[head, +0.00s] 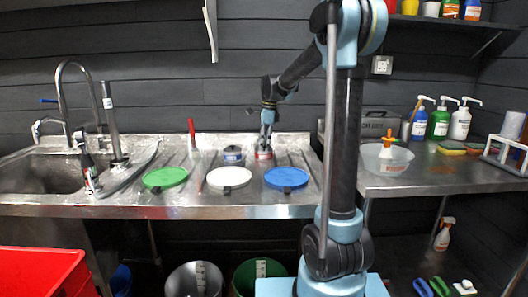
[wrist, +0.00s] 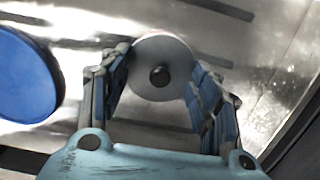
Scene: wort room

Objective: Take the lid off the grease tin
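A small round tin with a red and white band (head: 264,153) stands on the steel drainboard, directly under my gripper (head: 266,141). In the wrist view its pale round lid (wrist: 147,52) has a dark knob (wrist: 159,77) at the centre. My gripper (wrist: 159,72) points down with its fingers spread, one on each side of the lid; I cannot tell whether they touch its edge. A second tin, dark blue with a pale band (head: 233,155), stands just to the left. I cannot read either label, so which is the grease tin is unclear.
Green (head: 165,177), white (head: 229,177) and blue (head: 286,177) discs lie along the front of the drainboard; the blue one also shows in the wrist view (wrist: 25,75). A red-handled tool (head: 192,135) stands left. A clear bowl (head: 386,159) is on the right counter.

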